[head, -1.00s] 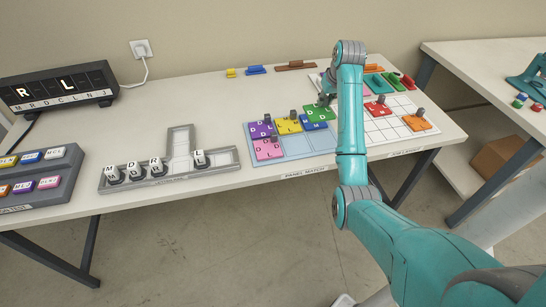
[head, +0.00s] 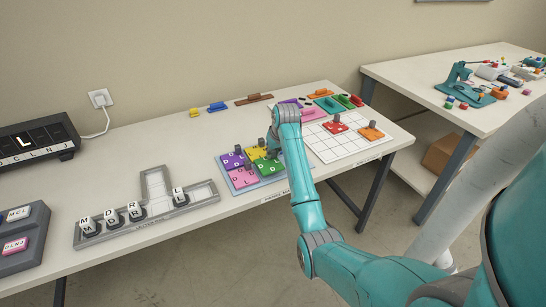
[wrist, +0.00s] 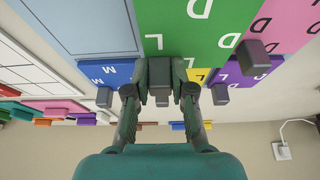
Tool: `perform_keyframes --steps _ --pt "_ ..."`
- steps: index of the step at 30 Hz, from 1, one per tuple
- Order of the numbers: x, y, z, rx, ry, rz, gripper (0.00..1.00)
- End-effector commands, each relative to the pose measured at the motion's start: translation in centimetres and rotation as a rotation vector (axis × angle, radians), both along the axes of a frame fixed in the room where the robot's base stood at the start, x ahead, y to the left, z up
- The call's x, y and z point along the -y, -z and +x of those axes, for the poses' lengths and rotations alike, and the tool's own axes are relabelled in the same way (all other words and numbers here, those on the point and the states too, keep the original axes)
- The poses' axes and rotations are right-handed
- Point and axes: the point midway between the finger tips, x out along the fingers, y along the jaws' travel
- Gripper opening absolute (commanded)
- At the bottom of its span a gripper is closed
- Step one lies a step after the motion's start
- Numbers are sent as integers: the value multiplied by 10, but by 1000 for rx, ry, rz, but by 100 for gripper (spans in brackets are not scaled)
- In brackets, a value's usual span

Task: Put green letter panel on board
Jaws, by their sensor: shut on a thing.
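The green letter panel (head: 268,168) is at the front middle of the light-blue board (head: 239,188), right of the pink panel (head: 243,178) and in front of the yellow panel (head: 258,153). It also fills the top centre of the wrist view (wrist: 190,25). My gripper (wrist: 160,92) is shut on the grey knob at the green panel's edge. In the wrist view a bare light-blue cell (wrist: 85,25) lies left of the green panel and a blue panel (wrist: 105,71) is beside the gripper. I cannot tell whether the green panel touches the board.
A purple panel (head: 232,160) is on the board's back left. A white grid board (head: 345,148) with red (head: 335,128) and orange panels (head: 371,133) lies to the right. A grey letter rack (head: 150,222) stands left. Bare table lies between the rack and the light-blue board.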

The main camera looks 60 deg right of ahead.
Motion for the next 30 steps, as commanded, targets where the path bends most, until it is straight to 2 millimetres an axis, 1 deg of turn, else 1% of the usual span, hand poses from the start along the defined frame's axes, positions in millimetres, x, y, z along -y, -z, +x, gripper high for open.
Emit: perform_keyframes --steps 1,5,17,18,20,21,30 --pt "0 8 0 -1 0 2 0" --pt "0 17 0 1 0 -1 0" --pt "0 21 0 0 -1 0 0" --pt "0 21 0 0 -1 0 31" --pt "0 21 0 0 -1 0 46" --pt "0 21 0 0 -1 0 48" --pt "0 20 0 1 -1 -1 48"
